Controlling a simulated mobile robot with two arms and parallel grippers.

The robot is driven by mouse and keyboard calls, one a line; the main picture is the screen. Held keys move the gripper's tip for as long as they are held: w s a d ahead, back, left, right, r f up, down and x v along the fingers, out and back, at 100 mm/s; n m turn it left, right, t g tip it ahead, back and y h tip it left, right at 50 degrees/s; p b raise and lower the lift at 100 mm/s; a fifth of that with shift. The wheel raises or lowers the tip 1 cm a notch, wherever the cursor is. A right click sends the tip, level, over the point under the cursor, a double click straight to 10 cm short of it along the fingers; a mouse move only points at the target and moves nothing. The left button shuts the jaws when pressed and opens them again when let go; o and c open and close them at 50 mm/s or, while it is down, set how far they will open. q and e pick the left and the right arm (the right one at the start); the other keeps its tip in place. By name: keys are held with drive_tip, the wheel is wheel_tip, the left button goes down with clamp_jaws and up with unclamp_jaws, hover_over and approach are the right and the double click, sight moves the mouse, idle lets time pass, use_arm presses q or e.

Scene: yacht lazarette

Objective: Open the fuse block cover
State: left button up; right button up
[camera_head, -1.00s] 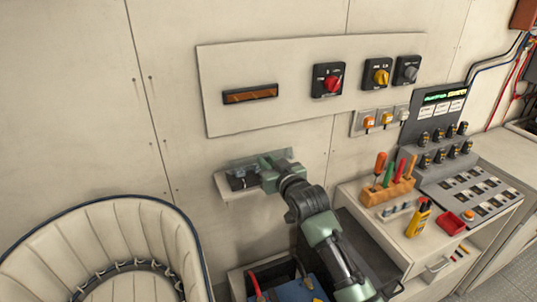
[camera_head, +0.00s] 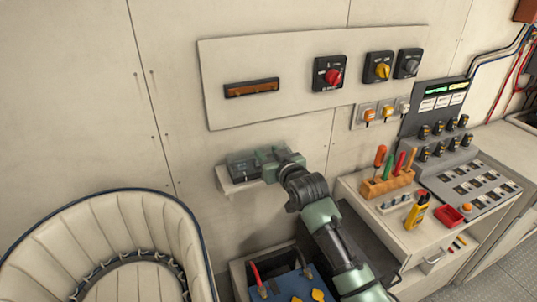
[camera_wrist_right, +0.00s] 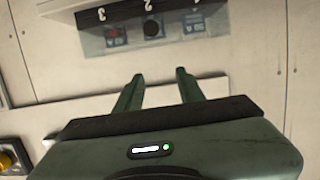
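The fuse block (camera_head: 243,168) is a small dark grey unit on a white ledge on the wall, left of centre in the head view. I cannot tell the cover's exact angle. My right gripper (camera_head: 266,160) is at the block's right side and hides part of it. In the wrist view its two fingers (camera_wrist_right: 160,74) are apart with nothing between them. My left gripper is not in view.
A wall panel (camera_head: 300,96) with a red, a yellow and a grey rotary switch is above. A tool rack (camera_head: 388,186) and a console stand to the right. A cushioned seat (camera_head: 110,225) is lower left; an open bin with a blue thing is below.

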drive_tip(key=shift+s, duration=0.15)
drive_tip(key=b+v, duration=0.2)
drive_tip(key=v, duration=0.5)
drive_tip(key=shift+s, duration=0.2)
drive_tip(key=shift+d, duration=0.15)
